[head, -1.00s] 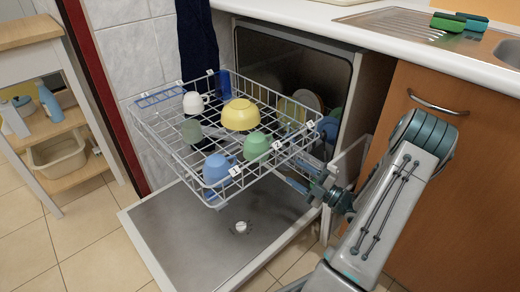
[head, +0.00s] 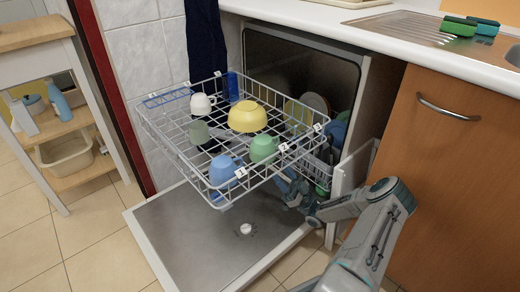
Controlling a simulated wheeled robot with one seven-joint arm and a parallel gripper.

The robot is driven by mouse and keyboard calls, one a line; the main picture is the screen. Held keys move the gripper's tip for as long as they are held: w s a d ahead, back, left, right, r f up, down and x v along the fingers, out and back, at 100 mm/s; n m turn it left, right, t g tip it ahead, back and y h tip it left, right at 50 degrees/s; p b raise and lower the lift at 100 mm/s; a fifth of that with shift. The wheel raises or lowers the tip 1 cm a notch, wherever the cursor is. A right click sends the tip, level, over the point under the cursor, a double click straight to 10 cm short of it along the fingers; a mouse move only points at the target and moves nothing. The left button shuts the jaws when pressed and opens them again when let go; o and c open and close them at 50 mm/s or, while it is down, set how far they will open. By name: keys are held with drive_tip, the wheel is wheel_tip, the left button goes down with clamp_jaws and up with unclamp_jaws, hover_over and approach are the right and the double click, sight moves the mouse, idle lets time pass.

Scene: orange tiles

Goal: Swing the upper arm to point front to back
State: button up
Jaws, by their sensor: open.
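The dishwasher's upper rack (head: 190,171) is pulled out over the open door and holds several cups and bowls. I cannot make out the upper spray arm; the rack wires and dishes cover the area under the rack. My gripper (head: 287,187) is open, low beside the rack's right front corner, at or just under its lower wires. The wires partly hide its fingers, and I cannot tell whether they touch anything.
The open door (head: 200,255) lies flat below the rack. A lower rack (head: 325,172) with plates stands inside the machine. The wooden cabinet (head: 440,190) is close on the right, and a trolley (head: 70,130) stands at left. Tiled floor is free in front.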

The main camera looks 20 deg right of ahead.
drive_tip(key=b+x, duration=0.2)
drive_tip(key=x, duration=1)
drive_tip(key=shift+a+r, duration=0.1)
drive_tip(key=shift+r, duration=0.05)
clamp_jaws()
drive_tip(key=shift+w, duration=0.2)
